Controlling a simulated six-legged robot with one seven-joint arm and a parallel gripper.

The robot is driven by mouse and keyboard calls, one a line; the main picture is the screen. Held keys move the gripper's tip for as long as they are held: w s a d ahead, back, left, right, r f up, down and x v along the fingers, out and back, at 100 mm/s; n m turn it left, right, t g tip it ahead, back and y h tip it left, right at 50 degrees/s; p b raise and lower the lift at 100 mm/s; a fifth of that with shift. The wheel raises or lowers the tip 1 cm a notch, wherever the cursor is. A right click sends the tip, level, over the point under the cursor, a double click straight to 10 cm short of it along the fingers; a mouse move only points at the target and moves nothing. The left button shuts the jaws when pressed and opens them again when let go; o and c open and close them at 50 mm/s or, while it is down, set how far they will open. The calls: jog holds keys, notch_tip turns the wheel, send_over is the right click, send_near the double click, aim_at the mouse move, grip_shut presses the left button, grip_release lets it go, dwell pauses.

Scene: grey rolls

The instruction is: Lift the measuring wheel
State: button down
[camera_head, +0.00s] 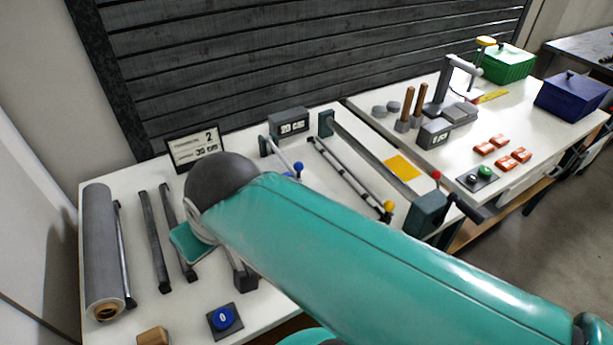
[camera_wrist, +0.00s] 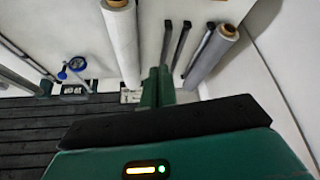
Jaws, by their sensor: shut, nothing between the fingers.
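The measuring wheel appears to be the small blue-and-white wheel (camera_wrist: 77,63) on the white table in the wrist view, with a blue knob beside it. In the head view only a blue knob (camera_head: 298,166) and a bit of blue show beside my teal arm, which hides the rest. My gripper (camera_wrist: 158,76) is shut and empty in the wrist view. Its fingers point at the table between the white roll and the dark bars, apart from the wheel. In the head view my arm covers most of the gripper.
A grey roll (camera_head: 101,250) and dark bars (camera_head: 154,240) lie on the left of the table. A white roll (camera_wrist: 121,45) lies between gripper and wheel in the wrist view. A sign (camera_head: 195,149), a display box (camera_head: 289,122) and a slatted wall (camera_head: 290,60) stand behind.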

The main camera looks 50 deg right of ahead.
jog(key=w+d+f+m+y, duration=0.3)
jog(key=f+m+y, duration=0.1)
jog(key=f+m, duration=0.25)
jog(key=w+d+f+m+y, duration=0.3)
jog(key=w+f+m+y, duration=0.15)
jog(key=m, duration=0.35)
jog(key=s+d+f+m+t+h, duration=0.2)
jog(key=d+m+t+h, duration=0.1)
jog(key=d+m, duration=0.4)
jog(key=s+d+f+m+t+h, duration=0.2)
jog(key=d+f+m+t+h, duration=0.1)
jog(key=d, duration=0.9)
jog(key=s+d+f+m+t+h, duration=0.1)
jog(key=d+f+m+t+h, duration=0.2)
jog(key=d+m+h, duration=0.3)
jog(key=shift+s+d+f+m+t+h, duration=0.15)
jog(key=shift+d+m+t, duration=0.3)
jog(key=shift+d+m, duration=0.6)
jog(key=shift+s+d+m+t+h, duration=0.1)
jog(key=shift+s+d+m+t, duration=0.3)
jog(key=shift+m, duration=0.9)
jog(key=shift+w+d, duration=0.2)
